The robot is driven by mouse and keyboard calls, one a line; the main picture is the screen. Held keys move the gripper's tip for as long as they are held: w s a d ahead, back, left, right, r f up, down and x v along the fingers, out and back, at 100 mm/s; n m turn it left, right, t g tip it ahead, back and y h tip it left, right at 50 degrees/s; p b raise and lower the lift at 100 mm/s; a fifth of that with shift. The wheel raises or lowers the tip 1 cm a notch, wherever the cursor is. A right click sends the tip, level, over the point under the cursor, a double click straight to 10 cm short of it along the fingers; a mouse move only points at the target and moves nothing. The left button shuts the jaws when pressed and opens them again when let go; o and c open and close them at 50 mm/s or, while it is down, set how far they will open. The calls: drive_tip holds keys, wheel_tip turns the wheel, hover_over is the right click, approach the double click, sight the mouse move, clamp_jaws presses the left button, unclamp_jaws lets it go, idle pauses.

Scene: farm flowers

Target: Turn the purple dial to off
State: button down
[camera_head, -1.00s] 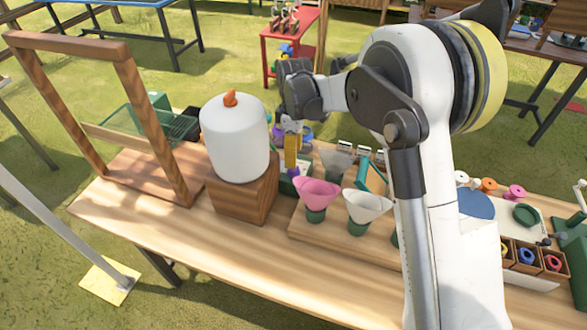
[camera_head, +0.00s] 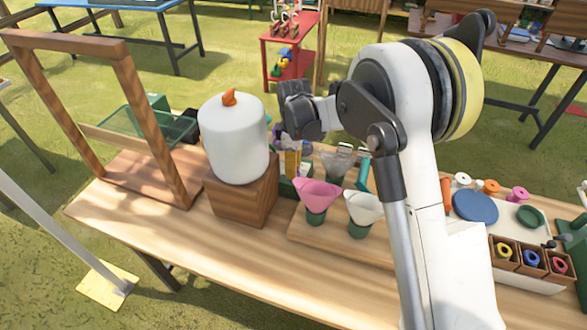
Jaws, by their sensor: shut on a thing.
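My gripper (camera_head: 294,140) reaches down from my arm over the wooden table, just right of the white rounded canister. Its fingers are small and partly hidden by its own dark body. A small yellow-and-purple piece (camera_head: 292,162) shows right below it, and the gripper is shut on it. This piece may be the purple dial, but its shape and any off mark are too small to make out. Dark green sides of a box show around its foot.
The white canister (camera_head: 233,140) with an orange top stands on a wooden block (camera_head: 243,197) to the left. A pink funnel (camera_head: 318,193) and a white funnel (camera_head: 361,207) stand close in front on the right. A wooden frame (camera_head: 150,118) rises farther left. The table's front strip is clear.

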drive_tip(key=m, duration=0.3)
drive_tip(key=c, duration=1.1)
unclamp_jaws()
drive_tip(key=shift+o, duration=0.2)
wheel_tip(320, 180, up, 12)
drive_tip(key=shift+w+d, duration=0.15)
drive_tip(key=shift+w, duration=0.05)
